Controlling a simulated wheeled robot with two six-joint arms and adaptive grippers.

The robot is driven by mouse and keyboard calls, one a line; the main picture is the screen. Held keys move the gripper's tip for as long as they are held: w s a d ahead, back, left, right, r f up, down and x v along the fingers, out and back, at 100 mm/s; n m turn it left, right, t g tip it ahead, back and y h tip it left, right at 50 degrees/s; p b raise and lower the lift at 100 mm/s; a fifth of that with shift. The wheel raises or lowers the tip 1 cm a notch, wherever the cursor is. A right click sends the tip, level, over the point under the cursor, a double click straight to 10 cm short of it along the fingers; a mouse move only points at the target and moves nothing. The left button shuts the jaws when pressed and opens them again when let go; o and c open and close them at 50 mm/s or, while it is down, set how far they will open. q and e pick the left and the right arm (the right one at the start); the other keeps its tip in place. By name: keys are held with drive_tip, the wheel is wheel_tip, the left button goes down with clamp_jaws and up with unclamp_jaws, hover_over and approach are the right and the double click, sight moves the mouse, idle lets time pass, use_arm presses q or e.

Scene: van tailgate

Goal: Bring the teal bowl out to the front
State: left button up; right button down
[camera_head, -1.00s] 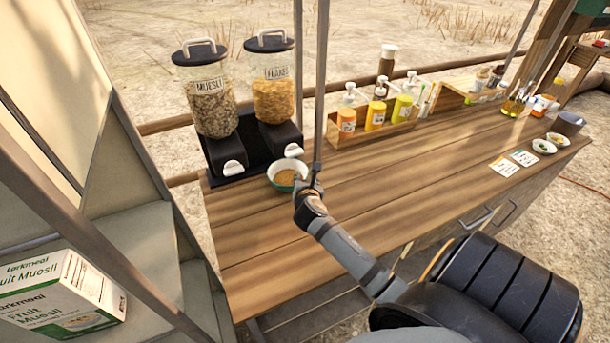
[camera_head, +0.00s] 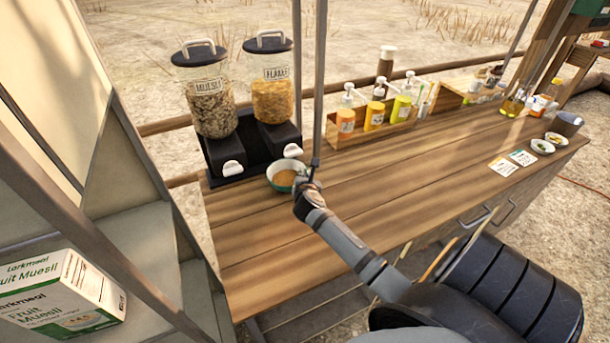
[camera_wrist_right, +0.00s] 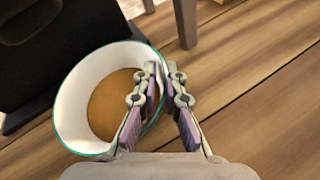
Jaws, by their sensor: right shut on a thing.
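The teal bowl (camera_head: 285,174) has a white inside and a teal outside and rim, and holds brown-orange cereal. It sits upright on the wooden counter in front of the flakes dispenser. My right gripper (camera_head: 305,178) is at the bowl's right side. In the right wrist view the bowl (camera_wrist_right: 108,98) fills the left, and my right gripper (camera_wrist_right: 160,75) is shut on its near-right rim, with one finger inside and one outside. My left gripper is in neither view.
The muesli dispenser (camera_head: 208,95) and flakes dispenser (camera_head: 270,90) stand on a black base behind the bowl. A thin post (camera_head: 320,80) rises just behind it. A wooden rack (camera_head: 372,128) of pump bottles is to the right. The counter (camera_head: 300,235) in front is clear.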

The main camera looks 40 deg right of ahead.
drive_tip(key=shift+s+a+p, duration=0.1)
drive_tip(key=shift+s+p, duration=0.2)
drive_tip(key=s+a+p, duration=0.1)
drive_tip(key=s, duration=0.4)
drive_tip(key=s+a+p, duration=0.1)
drive_tip(key=s+p, duration=0.1)
drive_tip(key=s, duration=0.3)
drive_tip(key=s+a+p, duration=0.1)
drive_tip(key=s+p, duration=0.1)
drive_tip(key=s, duration=0.3)
drive_tip(key=shift+s+a, duration=0.2)
drive_tip(key=shift+a, duration=0.15)
drive_tip(key=shift+s+a+p, duration=0.15)
drive_tip(key=shift+s+p, duration=0.15)
drive_tip(key=shift+s, duration=0.3)
drive_tip(key=c, duration=1.4)
unclamp_jaws()
drive_tip(key=v, duration=1.2)
